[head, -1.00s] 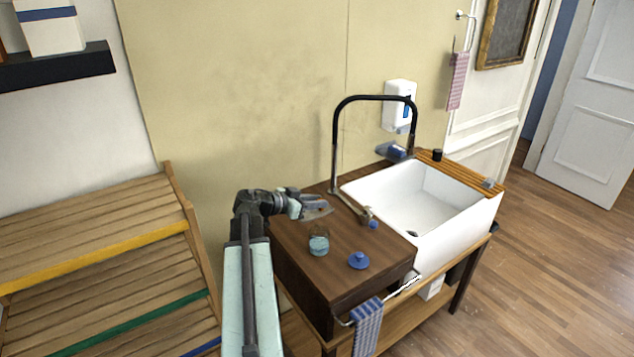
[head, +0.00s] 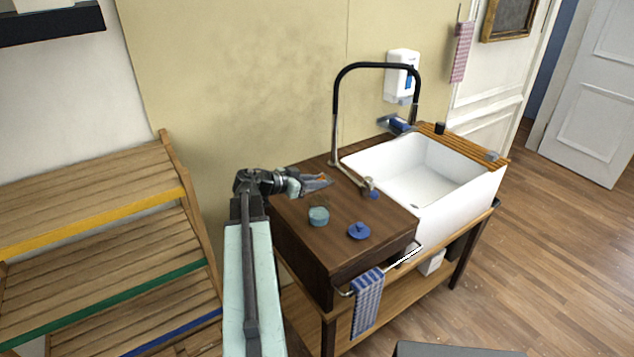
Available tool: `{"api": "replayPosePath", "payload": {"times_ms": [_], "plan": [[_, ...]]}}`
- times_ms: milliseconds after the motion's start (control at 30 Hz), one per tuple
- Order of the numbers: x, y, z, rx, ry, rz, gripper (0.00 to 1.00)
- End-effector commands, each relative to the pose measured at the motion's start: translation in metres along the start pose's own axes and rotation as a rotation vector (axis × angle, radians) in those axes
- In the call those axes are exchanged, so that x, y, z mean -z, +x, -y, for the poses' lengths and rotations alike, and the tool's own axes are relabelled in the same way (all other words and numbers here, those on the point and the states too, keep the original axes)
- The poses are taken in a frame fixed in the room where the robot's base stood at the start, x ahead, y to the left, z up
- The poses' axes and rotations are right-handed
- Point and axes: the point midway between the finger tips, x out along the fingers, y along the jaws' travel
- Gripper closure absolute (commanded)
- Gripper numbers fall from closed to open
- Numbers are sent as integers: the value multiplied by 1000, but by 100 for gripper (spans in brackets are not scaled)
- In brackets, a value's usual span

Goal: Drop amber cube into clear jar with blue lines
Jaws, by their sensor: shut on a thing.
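My gripper (head: 316,183) reaches in from the left over the dark wooden counter beside the sink. Its jaws are shut on a small amber cube (head: 322,177); only a bit of orange shows, and the fingers hide the rest. The jar (head: 318,216) stands upright on the counter, in front of the gripper in the picture. It looks clear with a blue-teal lower part; its lines are too small to make out. The gripper and cube appear behind the jar, apart from it.
A blue lid-like piece with a knob (head: 359,231) lies right of the jar. A black faucet (head: 337,115) rises behind, next to the white sink (head: 480,192). A checked towel (head: 367,300) hangs on the front rail. A slatted shelf (head: 90,190) stands left.

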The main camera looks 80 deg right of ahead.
Motion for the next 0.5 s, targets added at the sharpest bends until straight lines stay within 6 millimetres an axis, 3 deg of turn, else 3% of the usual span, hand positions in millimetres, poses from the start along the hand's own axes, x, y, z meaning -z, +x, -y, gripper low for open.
{"api": "replayPosePath", "payload": {"times_ms": [33, 67, 133, 500], "plan": [[1, 0, 0, 0, 0, 0, 100], [1, 0, 0, 0, 0, 0, 74], [1, 0, 0, 0, 0, 0, 54], [2, -5, 0, 0, 0, 0, 54]]}}
